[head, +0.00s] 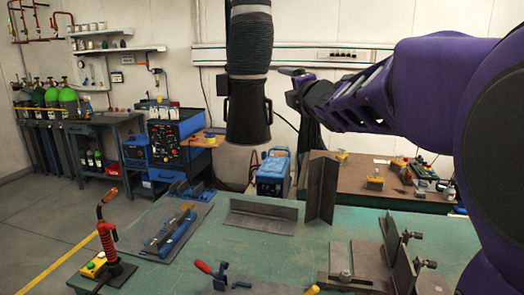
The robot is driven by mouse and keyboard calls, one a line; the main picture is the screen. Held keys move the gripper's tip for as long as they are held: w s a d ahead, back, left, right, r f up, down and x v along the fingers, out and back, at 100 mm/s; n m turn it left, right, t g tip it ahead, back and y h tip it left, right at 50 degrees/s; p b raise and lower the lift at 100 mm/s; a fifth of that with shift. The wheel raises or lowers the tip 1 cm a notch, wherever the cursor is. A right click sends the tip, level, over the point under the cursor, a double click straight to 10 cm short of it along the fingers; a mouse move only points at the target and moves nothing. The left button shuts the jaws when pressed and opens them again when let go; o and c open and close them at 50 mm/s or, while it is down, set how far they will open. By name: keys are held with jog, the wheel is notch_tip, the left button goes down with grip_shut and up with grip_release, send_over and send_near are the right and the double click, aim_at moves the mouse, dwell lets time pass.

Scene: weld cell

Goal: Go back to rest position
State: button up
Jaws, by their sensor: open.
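My purple arm comes in from the right edge of the head view and reaches left above the green table (165,205). My gripper (292,85) is at its left end, small and partly hidden by the arm links. It is open, and I see nothing held in it. It is in the air, just right of a black fume hose with a hood (248,115). Its exact distance from the hood cannot be told.
On the green table are angled steel plates (320,187), a fixture with clamps (395,262), a blue clamp jig (168,232), a red-handled torch on a stand (107,240) and a red-handled clamp (217,272). A brown bench (395,195) and blue welder (273,173) stand behind.

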jog(key=s+a+r+n+g+y, duration=0.25)
jog(key=s+a+y, duration=0.35)
jog(key=s+y, duration=0.35)
jog(key=s+d+f+m+h, duration=0.2)
jog(key=d+f+m+h, duration=0.85)
jog(key=d+m, duration=0.5)
jog(key=s+f+m+g+h, duration=0.1)
jog(key=s+f+m+g, duration=0.2)
jog(key=s, duration=0.5)
jog(key=s+f+m+g+h, duration=0.1)
jog(key=s+f+m+g, duration=0.2)
jog(key=s+f+m, duration=0.2)
jog(key=s+a+f+m+g+h, duration=0.1)
jog(key=s+f+m+g+h, duration=0.1)
jog(key=s+f, duration=0.6)
jog(key=s+m+g, duration=0.1)
jog(key=s+m, duration=0.1)
jog(key=s, duration=0.1)
jog(key=shift+s+f, duration=0.2)
jog(key=shift+s, duration=0.1)
